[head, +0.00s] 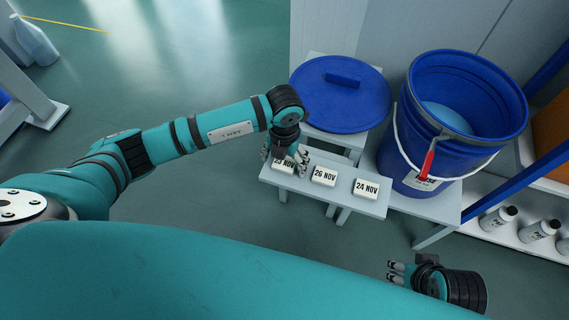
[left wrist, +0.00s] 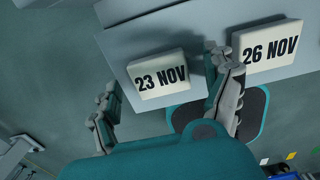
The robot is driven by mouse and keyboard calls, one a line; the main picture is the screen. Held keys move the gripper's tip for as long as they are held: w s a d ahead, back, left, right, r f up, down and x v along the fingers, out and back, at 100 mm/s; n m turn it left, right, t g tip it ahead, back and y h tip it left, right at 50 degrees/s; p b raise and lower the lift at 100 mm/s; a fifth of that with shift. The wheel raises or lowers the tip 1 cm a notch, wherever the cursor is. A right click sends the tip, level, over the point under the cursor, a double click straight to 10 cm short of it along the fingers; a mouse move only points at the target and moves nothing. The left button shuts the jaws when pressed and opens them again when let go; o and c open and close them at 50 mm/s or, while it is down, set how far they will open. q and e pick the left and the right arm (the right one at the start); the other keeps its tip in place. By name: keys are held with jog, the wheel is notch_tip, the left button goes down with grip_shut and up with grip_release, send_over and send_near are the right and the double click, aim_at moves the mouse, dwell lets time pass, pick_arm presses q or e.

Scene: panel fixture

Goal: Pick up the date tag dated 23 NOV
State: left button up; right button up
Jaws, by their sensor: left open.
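The white date tag reading 23 NOV (head: 284,167) lies at the left end of a small light grey bench, partly covered by my left gripper in the head view. My left gripper (head: 285,157) is open just above it, pointing down, a finger to either side. In the left wrist view, the 23 NOV tag (left wrist: 160,77) shows between the open fingers (left wrist: 165,95), with nothing held. The 26 NOV tag (head: 324,176) is to its right, also in the left wrist view (left wrist: 266,46), close to one finger. My right gripper (head: 394,272) looks open and empty, low in the head view.
A 24 NOV tag (head: 365,189) lies at the right of the bench (head: 344,200). Behind stand a blue round lid (head: 322,108) on a stand and a blue bucket (head: 395,182) with a red handle grip. Bottles (head: 498,217) sit on a low shelf at right.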

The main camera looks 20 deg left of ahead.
pick_arm(q)
jog(key=c, duration=0.9)
jog(key=shift+r, duration=0.1)
jog(key=shift+c, duration=0.2)
